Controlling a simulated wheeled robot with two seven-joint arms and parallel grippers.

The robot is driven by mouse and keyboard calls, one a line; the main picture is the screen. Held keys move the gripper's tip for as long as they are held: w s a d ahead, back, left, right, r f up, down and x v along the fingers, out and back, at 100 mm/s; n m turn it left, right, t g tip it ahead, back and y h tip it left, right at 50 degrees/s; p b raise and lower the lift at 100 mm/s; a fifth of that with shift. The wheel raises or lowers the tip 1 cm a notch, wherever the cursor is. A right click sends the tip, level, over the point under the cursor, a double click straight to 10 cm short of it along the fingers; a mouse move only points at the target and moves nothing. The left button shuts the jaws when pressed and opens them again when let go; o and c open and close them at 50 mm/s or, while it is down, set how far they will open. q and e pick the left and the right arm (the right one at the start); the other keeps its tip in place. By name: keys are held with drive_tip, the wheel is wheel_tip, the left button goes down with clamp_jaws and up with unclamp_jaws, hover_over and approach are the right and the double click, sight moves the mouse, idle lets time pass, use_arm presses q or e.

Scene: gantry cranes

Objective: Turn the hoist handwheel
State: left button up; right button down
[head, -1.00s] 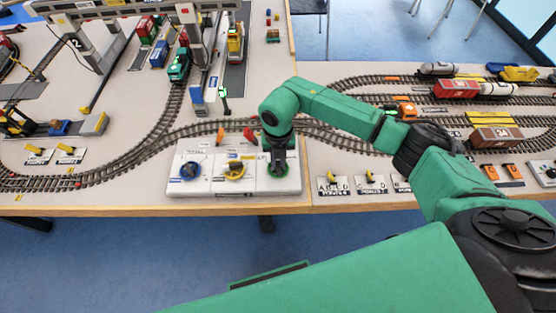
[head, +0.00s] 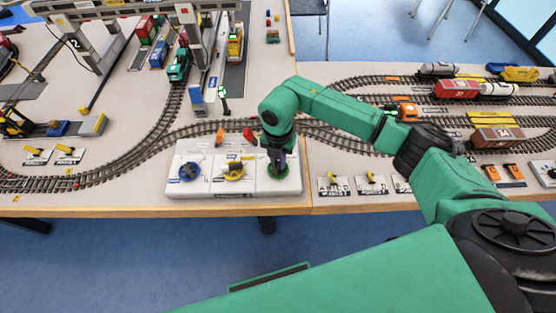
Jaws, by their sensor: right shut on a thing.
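A white control panel (head: 212,187) at the table's front edge carries three handwheels in a row: a blue one (head: 190,171) on the left, a yellow one (head: 234,171) in the middle and a green one (head: 283,168) on the right. Their labels are too small to read, so I cannot tell by text which is the hoist. My right gripper (head: 277,167) points straight down and is shut on the green handwheel. The gripper and wrist hide most of that wheel. My left gripper is out of view.
Gantry cranes (head: 97,62) and a green locomotive (head: 179,66) stand farther back. Wagons (head: 457,89) stand on the right.

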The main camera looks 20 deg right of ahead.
sight(278, 163)
drive_tip(key=shift+r, duration=0.1)
drive_tip(key=c, duration=0.9)
unclamp_jaws()
wheel_tip(278, 163, up, 15)
drive_tip(key=b, duration=0.2)
drive_tip(key=shift+f+b, duration=0.2)
drive_tip(key=shift+b, duration=0.15)
